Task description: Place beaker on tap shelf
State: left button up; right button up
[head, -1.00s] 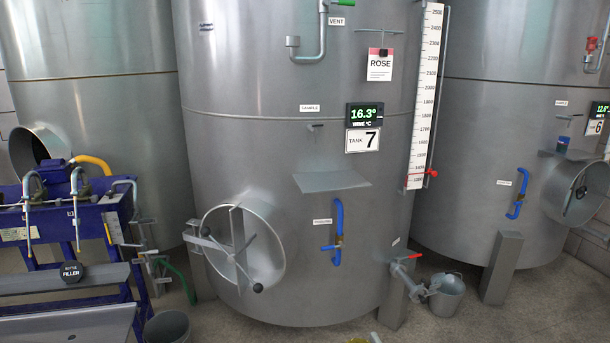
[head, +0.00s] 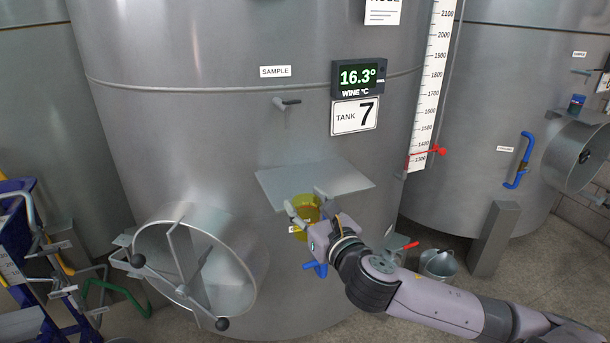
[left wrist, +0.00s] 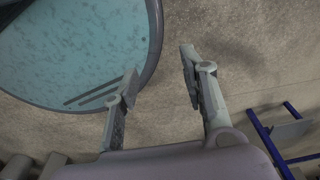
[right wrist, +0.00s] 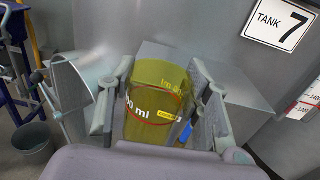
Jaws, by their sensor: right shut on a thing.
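The beaker is a yellow, see-through cup with a red line and white print. My right gripper (head: 303,213) is shut on the beaker (head: 306,207), as the right wrist view shows the beaker (right wrist: 155,108) between its fingers. The tap shelf is a flat grey plate (head: 340,176) on tank 7, under the sample tap (head: 287,102). The beaker overlaps the shelf's front edge in the head view; I cannot tell whether they touch. The shelf also shows behind the beaker in the right wrist view (right wrist: 245,92). My left gripper (left wrist: 160,82) is open and empty above the floor.
The round hatch (head: 195,270) sticks out from the tank at the lower left. A red-handled valve (head: 402,246) and a metal bucket (head: 439,265) are at the lower right. A wide tub with bluish contents (left wrist: 70,45) lies below the left gripper.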

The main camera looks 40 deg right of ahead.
jog(key=d+r+h, duration=0.1)
jog(key=d+r, duration=0.2)
jog(key=r, duration=0.4)
jog(key=shift+m, duration=0.4)
jog(key=f+p+x, duration=0.1)
jog(key=p+x, duration=0.1)
jog(key=x, duration=0.4)
jog(key=f+p+x, duration=0.1)
jog(key=p+x, duration=0.1)
jog(key=x, duration=0.4)
jog(key=f+p+x, duration=0.2)
jog(key=x, duration=0.4)
jog(key=shift+w+a, duration=0.1)
jog(key=shift+w, duration=0.05)
pick_arm(q)
jog(key=r, duration=0.5)
jog(key=shift+s+a+r, duration=0.3)
jog(key=shift+s, duration=0.1)
pick_arm(e)
jog(key=shift+f, duration=0.1)
jog(key=o, duration=1.1)
